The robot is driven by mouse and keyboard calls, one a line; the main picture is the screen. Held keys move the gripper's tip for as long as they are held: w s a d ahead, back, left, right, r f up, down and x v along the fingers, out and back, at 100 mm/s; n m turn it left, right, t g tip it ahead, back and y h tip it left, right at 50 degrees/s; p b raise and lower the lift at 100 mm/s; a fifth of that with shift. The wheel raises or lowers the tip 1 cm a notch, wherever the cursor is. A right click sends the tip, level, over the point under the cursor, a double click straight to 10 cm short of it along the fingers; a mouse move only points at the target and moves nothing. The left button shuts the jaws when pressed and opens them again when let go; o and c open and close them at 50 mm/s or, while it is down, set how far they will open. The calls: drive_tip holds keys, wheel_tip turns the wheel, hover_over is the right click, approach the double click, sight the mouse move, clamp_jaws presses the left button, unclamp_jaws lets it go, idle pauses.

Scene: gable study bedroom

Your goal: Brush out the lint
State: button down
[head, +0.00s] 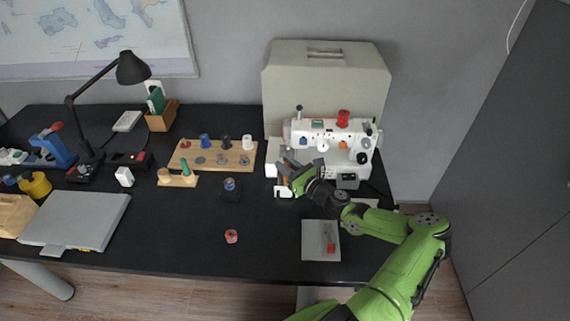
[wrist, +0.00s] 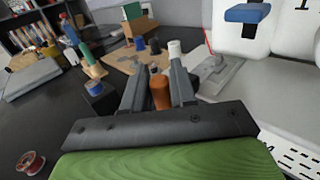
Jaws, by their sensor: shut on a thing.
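The white sewing machine (head: 330,133) stands at the back right of the black desk, and its lower part shows at the right of the wrist view (wrist: 285,95). My gripper (head: 287,179) is at the left front of the machine, close to its needle area. In the wrist view my gripper (wrist: 160,75) is shut on an orange-brown handle (wrist: 161,92), which looks like the brush. The brush's bristle end is hidden. A metal presser-foot or plate part (wrist: 218,72) shows just right of the fingers. I cannot make out any lint.
A wooden spool rack (head: 215,157) stands left of the machine. A small block with a blue spool (head: 230,186) and a red bobbin (head: 231,236) are in front of it. A pale tray (head: 314,246) lies near the front edge. A beige case (head: 328,75) is behind the machine.

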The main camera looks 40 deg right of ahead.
drive_tip(key=shift+s+d+f, duration=0.1)
drive_tip(key=shift+d+f, duration=0.05)
drive_tip(key=shift+d, duration=0.2)
idle(0.3)
drive_tip(key=shift+d, duration=0.25)
idle(0.3)
drive_tip(key=shift+w+d+p, duration=0.1)
drive_tip(key=shift+w+p, duration=0.25)
drive_tip(key=shift+w, duration=0.1)
idle(0.3)
drive_tip(key=r+p, duration=0.4)
drive_tip(key=r, duration=0.1)
drive_tip(key=a+r+p, duration=0.1)
drive_tip(key=r+p, duration=0.1)
drive_tip(key=p, duration=0.1)
drive_tip(key=shift+r, duration=0.25)
drive_tip(key=shift+f, duration=0.1)
